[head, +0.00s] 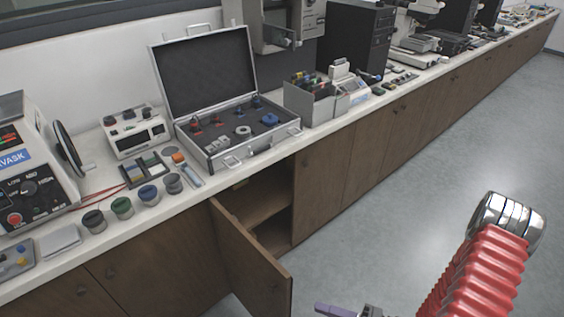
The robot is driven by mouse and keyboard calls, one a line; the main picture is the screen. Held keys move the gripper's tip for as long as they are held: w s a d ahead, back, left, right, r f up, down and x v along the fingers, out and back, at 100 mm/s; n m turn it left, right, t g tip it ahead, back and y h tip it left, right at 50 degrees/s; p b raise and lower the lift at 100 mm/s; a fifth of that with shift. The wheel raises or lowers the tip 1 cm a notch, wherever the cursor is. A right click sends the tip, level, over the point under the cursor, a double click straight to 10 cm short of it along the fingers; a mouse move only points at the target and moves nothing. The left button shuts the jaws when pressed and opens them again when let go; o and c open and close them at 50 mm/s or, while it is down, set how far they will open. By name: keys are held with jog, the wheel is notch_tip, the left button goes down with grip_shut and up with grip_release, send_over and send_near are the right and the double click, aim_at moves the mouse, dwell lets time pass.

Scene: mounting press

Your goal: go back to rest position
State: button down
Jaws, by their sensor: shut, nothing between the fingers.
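My gripper (325,308) shows only in part at the bottom edge of the head view, right of the open cabinet door. Its purple-grey finger points left, and the rest is cut off by the frame. It is shut and empty, over the floor and apart from the bench. My arm, with a red bellows sleeve and a shiny metal joint, fills the lower right.
A long bench (105,225) runs from lower left to upper right. On it are an open case (208,77), a mounting press (40,160) and several pots. A cabinet door (250,262) stands open into the aisle. The grey floor (400,200) is clear.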

jog(key=s+d+r+n+h, duration=0.1)
jog(key=r+h, duration=0.7)
jog(key=r, duration=1)
jog(key=s+d+r+n+g+h, duration=0.1)
jog(key=r+h, duration=0.7)
jog(key=r, duration=1)
jog(key=s+d+n, duration=0.1)
jog(key=s+n, duration=0.1)
jog(key=s, duration=0.1)
jog(key=shift+r, duration=0.4)
dwell(0.6)
